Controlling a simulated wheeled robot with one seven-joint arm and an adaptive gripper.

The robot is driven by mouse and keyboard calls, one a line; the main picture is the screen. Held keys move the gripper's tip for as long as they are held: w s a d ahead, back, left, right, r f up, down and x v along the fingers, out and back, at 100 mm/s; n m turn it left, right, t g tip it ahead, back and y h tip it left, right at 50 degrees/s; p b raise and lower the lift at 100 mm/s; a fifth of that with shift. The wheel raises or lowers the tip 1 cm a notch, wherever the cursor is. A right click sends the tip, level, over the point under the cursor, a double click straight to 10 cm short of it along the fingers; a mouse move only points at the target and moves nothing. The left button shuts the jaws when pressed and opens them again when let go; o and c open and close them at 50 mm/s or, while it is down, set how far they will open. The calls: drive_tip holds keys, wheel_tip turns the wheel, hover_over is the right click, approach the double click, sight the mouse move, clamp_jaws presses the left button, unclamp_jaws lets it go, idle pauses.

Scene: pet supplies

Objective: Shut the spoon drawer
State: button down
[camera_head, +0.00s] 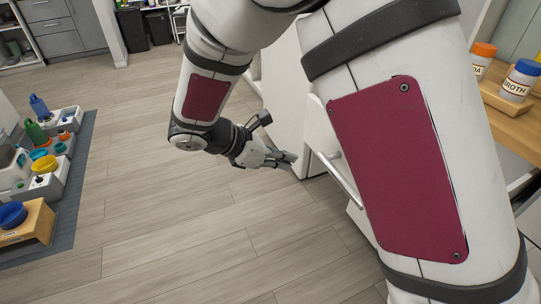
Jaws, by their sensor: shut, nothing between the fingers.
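A white drawer front (317,128) with a pale bar handle (343,181) shows in the head view, right of centre. It looks like the spoon drawer, but my upper arm covers most of it. I cannot tell how far out it stands, and no spoons are visible. My gripper (288,158) is shut and empty. It is just left of the handle in the picture, pointing right towards the white unit. I cannot tell whether its fingertips touch anything.
A wooden counter (519,128) at the right holds an orange-lidded jar (482,58) and a blue-lidded broth jar (520,80). A dark mat (75,200) at the left carries grey stands with bowls and bottles. The wooden floor (180,240) between is clear.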

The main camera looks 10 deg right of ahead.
drive_tip(key=w+d+f+b, duration=0.1)
drive_tip(key=d+f, duration=0.1)
drive_tip(key=d, duration=0.3)
drive_tip(key=shift+w+d, duration=0.3)
drive_tip(key=shift+w, duration=0.1)
drive_tip(key=shift+f, duration=0.1)
drive_tip(key=w+d, duration=0.3)
drive_tip(key=d, duration=0.7)
drive_tip(key=w+d, duration=0.4)
drive_tip(key=d, duration=0.7)
drive_tip(key=w+d+p, duration=0.1)
drive_tip(key=w+d, duration=0.2)
drive_tip(key=d, duration=0.7)
drive_tip(key=shift+w+d, duration=0.15)
drive_tip(key=shift+d, duration=0.15)
